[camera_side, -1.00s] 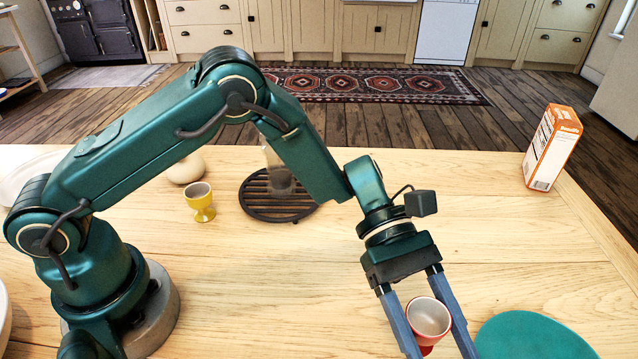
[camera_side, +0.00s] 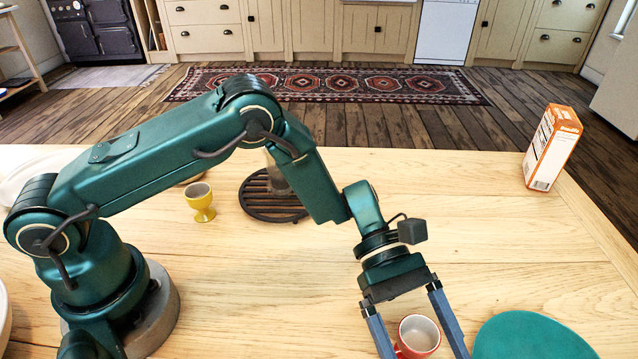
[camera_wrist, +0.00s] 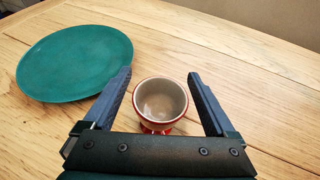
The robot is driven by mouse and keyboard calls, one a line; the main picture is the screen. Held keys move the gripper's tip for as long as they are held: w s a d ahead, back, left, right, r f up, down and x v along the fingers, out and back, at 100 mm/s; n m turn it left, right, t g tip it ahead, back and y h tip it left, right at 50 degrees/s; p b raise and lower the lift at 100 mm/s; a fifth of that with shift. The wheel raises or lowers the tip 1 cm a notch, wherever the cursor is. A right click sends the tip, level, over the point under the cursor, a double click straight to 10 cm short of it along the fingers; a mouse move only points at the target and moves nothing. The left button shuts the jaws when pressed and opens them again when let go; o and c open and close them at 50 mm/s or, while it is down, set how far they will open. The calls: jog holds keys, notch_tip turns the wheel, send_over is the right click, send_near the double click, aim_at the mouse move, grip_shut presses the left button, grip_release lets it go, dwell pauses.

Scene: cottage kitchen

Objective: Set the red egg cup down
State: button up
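The red egg cup (camera_side: 419,334) with a pale grey inside is upright at the bottom of the side view. It appears to stand on the wooden table. In the wrist view the egg cup (camera_wrist: 160,101) sits between the two fingers of my gripper (camera_wrist: 160,73), with its red foot just showing below the rim. The fingers are spread, with a gap on each side of the cup. In the side view the fingertips are cut off by the bottom edge.
A yellow egg cup (camera_side: 201,203) and a dark round trivet (camera_side: 262,207) with a glass stand farther back. An orange-white carton (camera_side: 551,148) stands at the right edge. The middle of the table is clear.

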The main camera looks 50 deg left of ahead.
jog(key=shift+r, duration=0.15)
jog(key=v, duration=1.1)
jog(key=shift+w+a, duration=0.1)
jog(key=shift+w, duration=0.05)
jog(key=shift+a+r, duration=0.4)
jog(key=s+a+r+m+t+y, duration=0.4)
jog(key=s+a+m+t+y, duration=0.1)
jog(key=a, duration=0.4)
jog(key=s+a+r+m+t+y, duration=0.5)
jog(key=s+a+m+y, duration=0.2)
jog(key=a+m, duration=0.1)
jog(key=shift+s+a+m+t+y, duration=0.3)
jog(key=shift+s+a, duration=0.05)
jog(key=shift+a, duration=0.05)
